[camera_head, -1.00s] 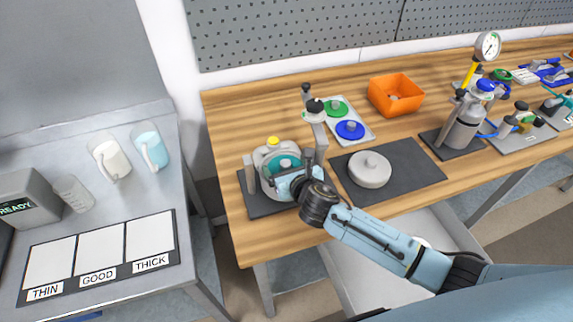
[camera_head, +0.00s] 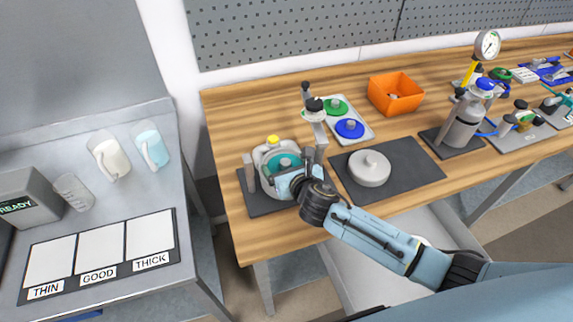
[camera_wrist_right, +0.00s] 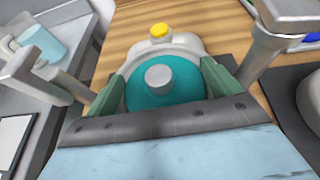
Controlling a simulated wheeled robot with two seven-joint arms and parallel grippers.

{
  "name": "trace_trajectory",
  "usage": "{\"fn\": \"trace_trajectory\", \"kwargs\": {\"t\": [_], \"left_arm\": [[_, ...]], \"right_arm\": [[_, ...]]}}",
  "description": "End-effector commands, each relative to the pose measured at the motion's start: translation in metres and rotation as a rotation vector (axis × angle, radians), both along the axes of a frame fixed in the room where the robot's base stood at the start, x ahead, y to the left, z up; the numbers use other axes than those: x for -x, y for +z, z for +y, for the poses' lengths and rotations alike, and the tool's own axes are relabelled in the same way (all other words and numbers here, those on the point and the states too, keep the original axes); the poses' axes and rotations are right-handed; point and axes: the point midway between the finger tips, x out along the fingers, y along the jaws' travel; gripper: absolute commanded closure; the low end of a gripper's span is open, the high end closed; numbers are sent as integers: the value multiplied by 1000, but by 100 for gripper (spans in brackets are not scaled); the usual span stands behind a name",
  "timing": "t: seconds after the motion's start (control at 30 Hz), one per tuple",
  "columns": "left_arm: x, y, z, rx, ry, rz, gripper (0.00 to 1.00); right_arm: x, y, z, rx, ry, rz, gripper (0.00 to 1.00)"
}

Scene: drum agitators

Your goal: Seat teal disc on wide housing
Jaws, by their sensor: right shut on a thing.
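The teal disc (camera_head: 284,160) with a grey knob lies over the wide pale housing (camera_head: 263,154), which has a yellow cap on its far side. The housing stands on a dark mat between grey posts. My right gripper (camera_head: 286,169) reaches in from the front right and is shut on the disc. In the right wrist view the teal disc (camera_wrist_right: 138,94) lies between the green fingers, with the housing rim (camera_wrist_right: 180,42) showing beyond it. The near edge is hidden by the gripper, and I cannot tell whether the disc rests fully on the housing. My left gripper is out of view.
A tall post with a black knob (camera_head: 314,105) rises close to my right gripper. A round pale lidded part (camera_head: 369,168) sits on a dark mat to the right. Behind are a tray with green and blue discs (camera_head: 350,128) and an orange bin (camera_head: 395,94).

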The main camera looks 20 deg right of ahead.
Motion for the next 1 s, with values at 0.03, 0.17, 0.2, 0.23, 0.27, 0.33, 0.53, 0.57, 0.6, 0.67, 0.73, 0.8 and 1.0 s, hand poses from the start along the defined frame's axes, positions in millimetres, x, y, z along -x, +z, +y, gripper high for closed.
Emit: {"fn": "trace_trajectory", "kwargs": {"t": [0.03, 0.17, 0.2, 0.23, 0.27, 0.33, 0.53, 0.57, 0.6, 0.67, 0.73, 0.8, 1.0], "left_arm": [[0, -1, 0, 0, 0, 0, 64], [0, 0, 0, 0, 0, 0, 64], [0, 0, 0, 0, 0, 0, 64], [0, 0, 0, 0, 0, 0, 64], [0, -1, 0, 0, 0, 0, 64], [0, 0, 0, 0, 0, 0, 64], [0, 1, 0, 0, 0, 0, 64], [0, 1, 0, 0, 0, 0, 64], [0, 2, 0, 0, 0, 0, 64], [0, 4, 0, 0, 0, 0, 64], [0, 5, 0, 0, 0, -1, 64], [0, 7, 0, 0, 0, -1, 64], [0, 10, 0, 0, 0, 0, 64]], "right_arm": [[6, -11, 0, 5, 0, 23, 37], [6, -11, 0, 5, 0, 23, 3], [6, -11, 0, 5, 0, 23, 0], [6, -11, 0, 5, 0, 23, 0], [6, -11, 0, 5, 0, 23, 0], [6, -11, 0, 5, 0, 23, 0], [11, -9, 0, 5, 0, 24, 0], [14, -8, -1, 5, 1, 23, 0], [18, -6, -1, 6, 1, 23, 0], [26, -2, -2, 6, 1, 23, 0], [38, 4, -3, 3, 3, 21, 0], [50, 11, -4, 3, 3, 18, 0], [86, 30, -7, 1, 2, 10, 0]]}}
